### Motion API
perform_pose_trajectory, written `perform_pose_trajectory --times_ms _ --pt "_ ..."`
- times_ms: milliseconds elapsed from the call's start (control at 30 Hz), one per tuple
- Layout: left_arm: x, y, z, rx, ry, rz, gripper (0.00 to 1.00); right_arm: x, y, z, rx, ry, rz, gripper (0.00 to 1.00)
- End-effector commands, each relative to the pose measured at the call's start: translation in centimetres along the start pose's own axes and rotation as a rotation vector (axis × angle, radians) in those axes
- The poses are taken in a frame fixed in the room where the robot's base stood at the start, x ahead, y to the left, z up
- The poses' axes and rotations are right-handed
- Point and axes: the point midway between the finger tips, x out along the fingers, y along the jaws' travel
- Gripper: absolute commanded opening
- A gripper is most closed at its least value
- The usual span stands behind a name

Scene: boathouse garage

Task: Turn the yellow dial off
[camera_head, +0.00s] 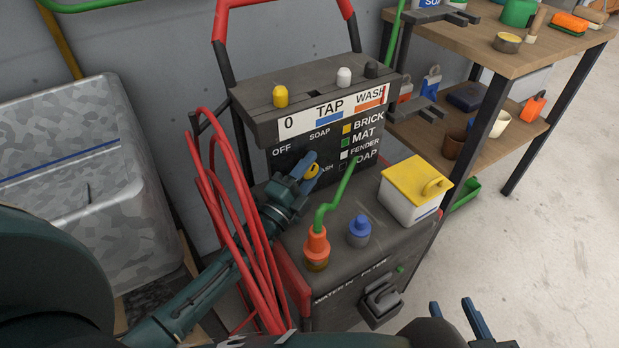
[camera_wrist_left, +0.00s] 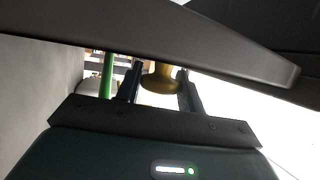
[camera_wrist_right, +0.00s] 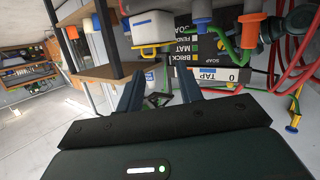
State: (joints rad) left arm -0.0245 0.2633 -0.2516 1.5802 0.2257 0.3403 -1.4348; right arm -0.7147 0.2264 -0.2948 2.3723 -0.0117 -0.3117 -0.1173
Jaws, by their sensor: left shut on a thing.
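The yellow dial (camera_head: 312,171) is on the dark front panel of the washer machine (camera_head: 350,230), among the labels OFF, SOAP and WASH. My left gripper (camera_head: 302,168) is at the panel and shut on the dial, partly hiding it. In the left wrist view the yellow dial (camera_wrist_left: 161,79) sits between the two fingers. I cannot tell which label the dial points to. My right gripper (camera_head: 455,314) is at the bottom right of the head view, away from the machine's panel, open and empty. Its spread fingers (camera_wrist_right: 161,92) also show in the right wrist view.
A yellow knob (camera_head: 280,97) and a white knob (camera_head: 344,78) stand on the top ledge. Red hose loops (camera_head: 225,190) hang beside my left arm. A green hose with an orange connector (camera_head: 317,245), a blue cap (camera_head: 359,230) and a yellow-lidded box (camera_head: 411,200) are on the lower deck.

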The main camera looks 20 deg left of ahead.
Motion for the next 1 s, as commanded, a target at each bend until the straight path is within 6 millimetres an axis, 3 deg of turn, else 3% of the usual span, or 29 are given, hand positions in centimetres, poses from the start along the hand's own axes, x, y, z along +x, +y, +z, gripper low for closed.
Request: perform_pose_trajectory --times_ms 33,200,600,633,867,1000 --pt "-0.2 0.8 0.1 -0.018 -0.002 -0.044 0.15 0.6 -0.1 0.6 -0.025 0.063 0.005 0.36" --pt "-0.1 0.4 0.1 -0.058 0.000 -0.143 0.15 0.9 -0.3 -0.1 -0.067 0.195 0.009 0.36" --pt "0.0 0.0 0.0 -0.071 0.002 -0.171 0.15 0.8 -0.4 -0.7 -0.077 0.237 0.009 0.36" --pt "0.0 0.0 0.0 -0.071 0.001 -0.171 0.39 0.8 -0.4 -0.7 -0.077 0.237 0.009 0.36" --pt "0.0 0.0 0.0 -0.071 0.001 -0.171 0.57 0.8 -0.4 -0.7 -0.077 0.236 0.010 0.36" --pt "0.0 0.0 0.0 -0.071 0.001 -0.171 0.58 0.8 -0.4 -0.7 -0.077 0.236 0.010 0.36"
